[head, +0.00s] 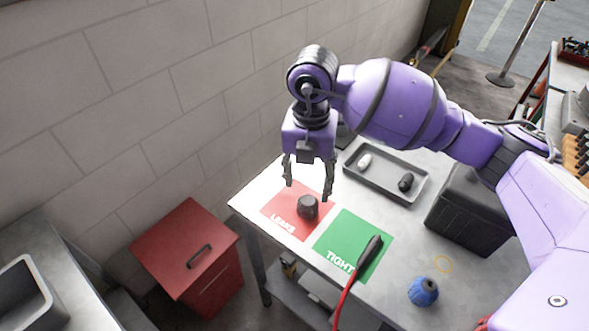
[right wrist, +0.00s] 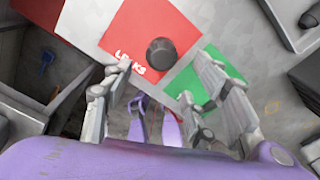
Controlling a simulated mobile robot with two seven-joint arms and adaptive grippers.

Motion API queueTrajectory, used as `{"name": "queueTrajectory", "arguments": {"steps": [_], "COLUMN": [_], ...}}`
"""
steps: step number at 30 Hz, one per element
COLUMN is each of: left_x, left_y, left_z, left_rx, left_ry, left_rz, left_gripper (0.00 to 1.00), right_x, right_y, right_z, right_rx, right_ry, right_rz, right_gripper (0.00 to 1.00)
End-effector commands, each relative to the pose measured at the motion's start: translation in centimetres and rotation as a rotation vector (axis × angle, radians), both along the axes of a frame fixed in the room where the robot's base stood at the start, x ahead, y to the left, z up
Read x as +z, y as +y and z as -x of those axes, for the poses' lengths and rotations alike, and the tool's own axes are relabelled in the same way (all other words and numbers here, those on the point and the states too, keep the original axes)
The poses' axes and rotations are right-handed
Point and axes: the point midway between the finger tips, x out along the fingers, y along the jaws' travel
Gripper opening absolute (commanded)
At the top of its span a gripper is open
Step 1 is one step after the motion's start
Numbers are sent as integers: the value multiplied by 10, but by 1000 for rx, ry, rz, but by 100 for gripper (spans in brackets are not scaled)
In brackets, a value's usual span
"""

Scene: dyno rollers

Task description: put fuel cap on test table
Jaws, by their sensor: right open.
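A dark grey, knob-like cap (head: 308,208), which looks like a fuel cap, sits on the red LEAKS area (head: 283,221) of the test table (head: 398,299). It also shows in the right wrist view (right wrist: 161,52), round and dark on the red. My right gripper (head: 308,191) is open and empty, pointing down just above the cap and apart from it. In the right wrist view its fingers (right wrist: 164,68) are spread wide with the cap beyond them. My left gripper is not in view.
The green TIGHT area (head: 345,254) holds a black tool (head: 370,250) with a red hose. A blue ribbed object (head: 423,291) stands at the front. A grey tray (head: 385,178) holds a white and a dark piece. A red cabinet (head: 187,250) stands left of the table.

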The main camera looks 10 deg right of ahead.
Motion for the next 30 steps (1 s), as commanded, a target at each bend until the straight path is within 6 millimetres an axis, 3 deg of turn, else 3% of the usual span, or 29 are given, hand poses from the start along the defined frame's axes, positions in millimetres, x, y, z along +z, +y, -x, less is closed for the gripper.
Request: {"name": "queueTrajectory", "arguments": {"steps": [3, 9, 30], "left_x": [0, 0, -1], "left_y": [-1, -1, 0], "left_z": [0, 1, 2], "left_rx": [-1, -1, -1], "left_ry": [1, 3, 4], "left_rz": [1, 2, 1], "left_gripper": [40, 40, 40], "right_x": [21, 37, 36], "right_y": [0, 0, 2], "right_z": [0, 0, 2], "right_rx": [2, 1, 6], "right_ry": [-2, 1, 6], "right_rz": [0, 0, -8], "right_gripper": [53, 53, 53]}}
